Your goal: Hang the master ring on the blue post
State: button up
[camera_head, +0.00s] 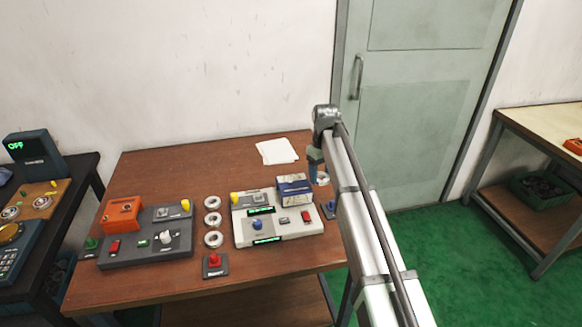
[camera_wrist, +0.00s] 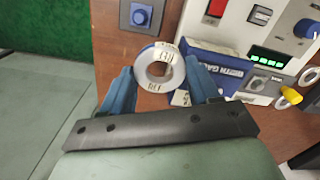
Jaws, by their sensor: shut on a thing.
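My gripper (camera_head: 315,172) is low beside the blue box at the right of the table. In the wrist view its two blue fingers (camera_wrist: 160,85) are shut on a pale ring (camera_wrist: 143,76) with dark lettering and a bluish edge, the master ring. The ring also shows by the fingertips in the head view (camera_head: 323,179). A dark plate with a blue round-topped piece (camera_wrist: 141,15) lies a short way beyond the ring, apart from it. It also shows at the table's right edge (camera_head: 331,206). I cannot tell if this piece is a post or a button.
The lettered blue box (camera_head: 294,189) stands close to my fingers, at the back of a pale gauge unit with a blue knob (camera_head: 257,225). Several loose rings (camera_head: 213,219) lie left of it, near a red button (camera_head: 214,262). Papers (camera_head: 277,151) lie behind.

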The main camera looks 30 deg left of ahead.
send_over(333, 201)
jog(key=shift+s+d+f, duration=0.1)
jog(key=shift+d+f, duration=0.1)
jog(key=shift+f, duration=0.8)
jog(key=shift+s+n, duration=0.1)
jog(key=shift+n, duration=0.4)
jog(key=shift+w+a+n, duration=0.15)
jog(key=shift+w+n, duration=0.1)
jog(key=shift+n, duration=0.55)
jog(key=shift+f, duration=2)
jog(key=shift+f, duration=1.75)
jog(key=o, duration=1.3)
